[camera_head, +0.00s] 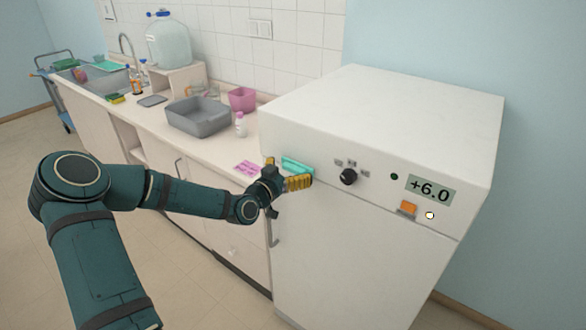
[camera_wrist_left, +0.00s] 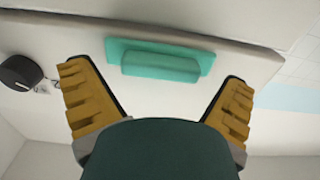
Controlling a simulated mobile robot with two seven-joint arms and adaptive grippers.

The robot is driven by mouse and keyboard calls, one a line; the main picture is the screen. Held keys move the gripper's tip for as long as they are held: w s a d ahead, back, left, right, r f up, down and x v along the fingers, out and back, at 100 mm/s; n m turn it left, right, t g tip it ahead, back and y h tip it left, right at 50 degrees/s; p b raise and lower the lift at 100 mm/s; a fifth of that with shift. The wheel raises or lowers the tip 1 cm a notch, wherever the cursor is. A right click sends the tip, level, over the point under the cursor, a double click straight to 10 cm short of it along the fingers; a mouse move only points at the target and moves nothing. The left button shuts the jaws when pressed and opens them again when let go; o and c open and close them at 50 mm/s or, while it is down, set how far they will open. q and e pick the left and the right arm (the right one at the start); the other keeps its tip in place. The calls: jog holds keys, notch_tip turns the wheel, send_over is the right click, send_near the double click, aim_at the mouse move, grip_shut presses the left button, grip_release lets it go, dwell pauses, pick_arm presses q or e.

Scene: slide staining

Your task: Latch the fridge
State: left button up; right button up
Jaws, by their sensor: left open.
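The white fridge (camera_head: 385,112) stands at the right in the head view, and its front door (camera_head: 345,255) looks flush below the control panel. A teal latch piece (camera_head: 297,164) sits at the upper left of the front. In the left wrist view the teal latch (camera_wrist_left: 160,66) lies ahead of and between my spread yellow fingers. My left gripper (camera_head: 285,172) is open and empty, close to the latch; I cannot tell whether it touches it. It partly hides the latch in the head view. My right gripper is not in view.
The panel carries a black knob (camera_head: 348,177), an orange switch (camera_head: 407,208) and a display (camera_head: 430,190) reading +6.0. A grey handle (camera_head: 273,230) is on the fridge's left edge.

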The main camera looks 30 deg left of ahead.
pick_arm(q)
jog(key=shift+w, duration=0.55)
jog(key=c, duration=1)
